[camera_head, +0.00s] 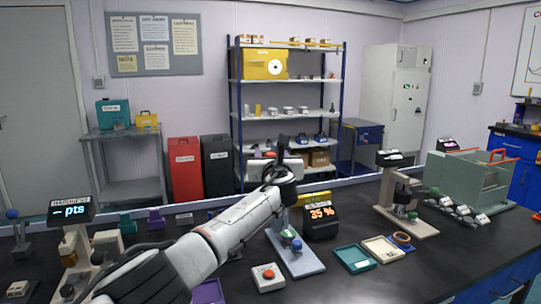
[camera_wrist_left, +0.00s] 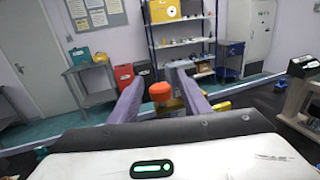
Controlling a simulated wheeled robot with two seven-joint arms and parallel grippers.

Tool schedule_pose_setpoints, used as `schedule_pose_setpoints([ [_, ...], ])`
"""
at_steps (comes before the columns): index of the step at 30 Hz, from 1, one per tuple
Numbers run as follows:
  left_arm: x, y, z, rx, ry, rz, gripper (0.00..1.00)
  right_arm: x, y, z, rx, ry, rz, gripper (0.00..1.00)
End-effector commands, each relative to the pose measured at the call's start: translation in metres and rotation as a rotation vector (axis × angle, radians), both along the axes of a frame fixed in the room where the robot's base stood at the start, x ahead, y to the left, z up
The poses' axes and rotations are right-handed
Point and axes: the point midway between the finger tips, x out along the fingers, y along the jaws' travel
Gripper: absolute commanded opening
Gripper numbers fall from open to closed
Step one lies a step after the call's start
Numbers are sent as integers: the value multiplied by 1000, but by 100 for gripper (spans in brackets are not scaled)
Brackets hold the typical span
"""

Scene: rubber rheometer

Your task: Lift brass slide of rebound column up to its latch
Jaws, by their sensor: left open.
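The rebound column stands on a pale blue base (camera_head: 302,262) on the dark bench, with a small green piece low on it. Its display box (camera_head: 320,218) beside it reads 35 %. My left arm and gripper (camera_head: 284,158) cover the upper column and the brass slide in the head view. In the left wrist view, my left gripper (camera_wrist_left: 160,98) is open. An orange-red knob (camera_wrist_left: 160,91) shows between its two fingers, with some brass-yellow just behind; I cannot tell whether a finger touches it. The latch cannot be made out. My right gripper is not in view.
A white box with a red button (camera_head: 268,277), a green tray (camera_head: 355,259) and a cream tray (camera_head: 383,249) lie near the base. Another instrument (camera_head: 405,205) and a grey-green rack (camera_head: 470,180) stand to the right. A hardness tester (camera_head: 72,212) stands left.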

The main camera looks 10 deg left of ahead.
Motion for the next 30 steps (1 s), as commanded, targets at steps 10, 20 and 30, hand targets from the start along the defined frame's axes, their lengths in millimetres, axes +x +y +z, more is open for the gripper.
schedule_pose_setpoints([
  [10, -8, -3, -2, -2, 0, -1, 43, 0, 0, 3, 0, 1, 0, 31],
  [20, -37, -10, -2, -1, 1, -1, 43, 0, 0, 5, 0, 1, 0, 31],
  [30, -79, -22, -2, -1, 0, -2, 43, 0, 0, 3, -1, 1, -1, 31],
])
